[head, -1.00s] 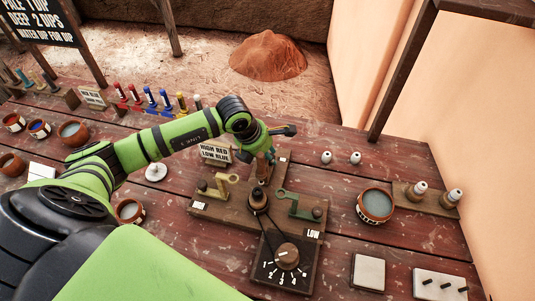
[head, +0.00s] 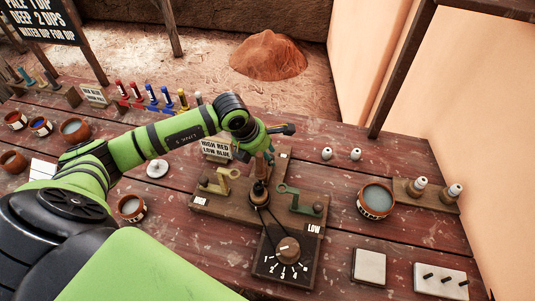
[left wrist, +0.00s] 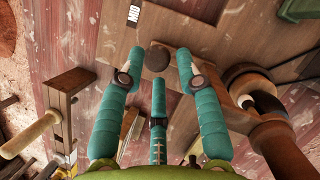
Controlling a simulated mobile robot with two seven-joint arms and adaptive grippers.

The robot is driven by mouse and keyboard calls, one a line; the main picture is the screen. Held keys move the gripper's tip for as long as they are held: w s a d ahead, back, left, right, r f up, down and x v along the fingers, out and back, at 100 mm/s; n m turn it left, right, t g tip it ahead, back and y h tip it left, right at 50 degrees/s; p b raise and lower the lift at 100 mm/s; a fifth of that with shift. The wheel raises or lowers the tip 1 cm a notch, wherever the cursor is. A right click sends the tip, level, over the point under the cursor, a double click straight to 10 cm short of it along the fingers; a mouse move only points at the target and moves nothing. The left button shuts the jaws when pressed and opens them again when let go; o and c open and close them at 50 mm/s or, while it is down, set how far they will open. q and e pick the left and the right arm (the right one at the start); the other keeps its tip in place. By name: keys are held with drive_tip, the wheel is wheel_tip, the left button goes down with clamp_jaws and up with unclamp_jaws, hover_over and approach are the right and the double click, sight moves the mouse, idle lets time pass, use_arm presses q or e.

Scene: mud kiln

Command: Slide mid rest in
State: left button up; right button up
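A dark cross-shaped wooden stand (head: 233,206) carries a central spindle (head: 259,191), a brass rest on its left arm (head: 216,181) and a green rest marked LOW on its right arm (head: 298,201). The mid rest is mostly hidden by my gripper in the head view. The left wrist view shows the stand's arm labelled MID (left wrist: 133,14) and a round dark knob (left wrist: 158,57), which looks like the mid rest's. My left gripper (head: 264,154) is over the back arm. Its teal fingers (left wrist: 160,62) are apart, one either side of the knob; contact is unclear. My right gripper is out of view.
A numbered dial (head: 288,249) sits in front of the stand. A sign (head: 216,149) stands behind its left side. Clear tabletop lies between stand and bowl.

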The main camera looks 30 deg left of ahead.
use_arm(q)
drive_tip(key=v, duration=1.1)
